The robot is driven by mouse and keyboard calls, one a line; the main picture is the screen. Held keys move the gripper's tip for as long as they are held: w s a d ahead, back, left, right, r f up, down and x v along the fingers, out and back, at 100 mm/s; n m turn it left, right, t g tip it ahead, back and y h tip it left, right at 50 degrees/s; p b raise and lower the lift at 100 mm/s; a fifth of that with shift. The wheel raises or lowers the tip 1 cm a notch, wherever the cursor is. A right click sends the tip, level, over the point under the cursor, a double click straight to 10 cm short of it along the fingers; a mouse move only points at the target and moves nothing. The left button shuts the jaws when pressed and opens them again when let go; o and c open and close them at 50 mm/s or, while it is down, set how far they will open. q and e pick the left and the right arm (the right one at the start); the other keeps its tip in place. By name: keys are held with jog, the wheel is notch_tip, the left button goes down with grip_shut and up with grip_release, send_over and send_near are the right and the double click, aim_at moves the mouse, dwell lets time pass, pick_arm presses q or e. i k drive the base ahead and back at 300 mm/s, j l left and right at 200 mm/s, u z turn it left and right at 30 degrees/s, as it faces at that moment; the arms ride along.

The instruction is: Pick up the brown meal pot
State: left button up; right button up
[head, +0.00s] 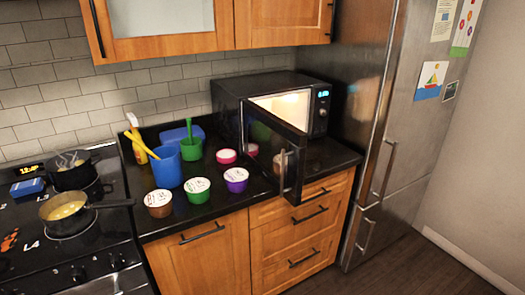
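The brown meal pot (158,203) stands on the black counter (215,222) near its front left, with a white lid on top. A green pot (197,190) and a purple pot (235,180), both with white lids, stand to its right in a row. Neither of my grippers shows in the head view.
A microwave (262,90) stands at the back right, lit inside, its door (275,150) open over the counter. A blue cup (166,168), green cup (191,148) and pink pots (226,156) stand behind the row. The stove (95,235) at left holds a pan (65,207).

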aim_at(159, 202)
jog(key=u, duration=0.65)
jog(key=i+j+u, duration=0.3)
jog(key=i+j, duration=0.15)
jog(key=j, duration=0.2)
jog(key=i+j+u, duration=0.35)
jog(key=i+j, duration=0.2)
jog(key=i, duration=0.2)
